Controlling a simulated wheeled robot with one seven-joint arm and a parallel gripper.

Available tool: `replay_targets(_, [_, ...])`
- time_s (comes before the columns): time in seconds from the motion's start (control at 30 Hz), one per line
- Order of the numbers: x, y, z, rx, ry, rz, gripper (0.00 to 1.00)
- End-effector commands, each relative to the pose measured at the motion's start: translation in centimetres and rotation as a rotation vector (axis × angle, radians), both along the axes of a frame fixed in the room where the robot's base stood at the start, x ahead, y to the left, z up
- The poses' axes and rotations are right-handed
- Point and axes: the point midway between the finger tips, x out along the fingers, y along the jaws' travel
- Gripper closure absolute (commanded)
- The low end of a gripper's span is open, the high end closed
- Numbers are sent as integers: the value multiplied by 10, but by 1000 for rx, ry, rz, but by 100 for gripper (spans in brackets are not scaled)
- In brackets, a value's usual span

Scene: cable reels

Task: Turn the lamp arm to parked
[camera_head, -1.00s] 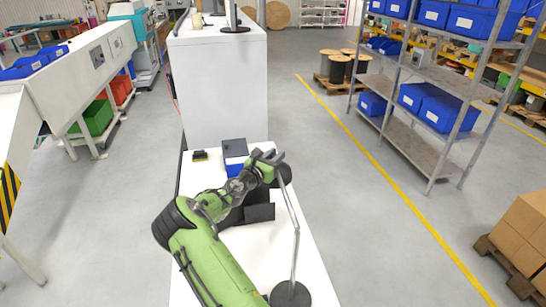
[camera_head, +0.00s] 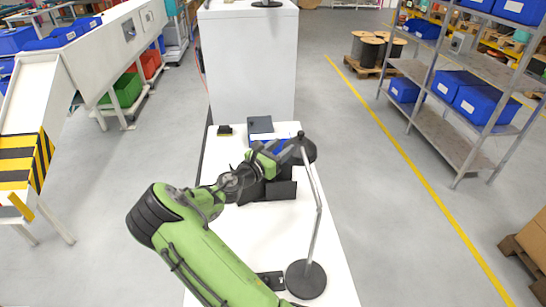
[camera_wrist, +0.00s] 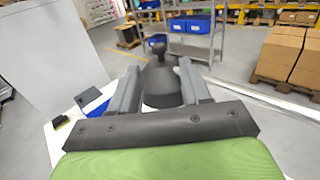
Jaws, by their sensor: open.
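The desk lamp has a round dark base (camera_head: 306,281) at the front right of the white table, a thin grey arm (camera_head: 318,215) rising from it, and a dark lamp head (camera_head: 304,150) at the top. My gripper (camera_head: 284,150) is open beside the lamp head, on its left in the head view. In the wrist view, the dark, cone-shaped lamp head (camera_wrist: 161,82) shows between the two fingers of my gripper (camera_wrist: 158,72). I cannot tell whether either finger touches it.
A small dark item (camera_head: 271,281) lies left of the lamp base.

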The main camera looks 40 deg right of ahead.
Motion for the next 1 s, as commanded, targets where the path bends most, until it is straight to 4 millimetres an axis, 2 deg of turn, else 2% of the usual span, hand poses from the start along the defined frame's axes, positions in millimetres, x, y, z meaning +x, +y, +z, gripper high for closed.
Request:
replay_targets(0.03, [-1,13,-2,0,1,4,53])
replay_targets(0.1, [-3,27,-1,0,0,2,53])
replay_targets(0.23, [-6,42,-1,-1,0,0,53])
replay_targets(0.83, [-7,44,0,5,-6,-4,53])
replay_targets(0.93, [-17,42,-4,89,-94,-37,53])
replay_targets(1.0, [-31,44,-13,216,-224,-90,53])
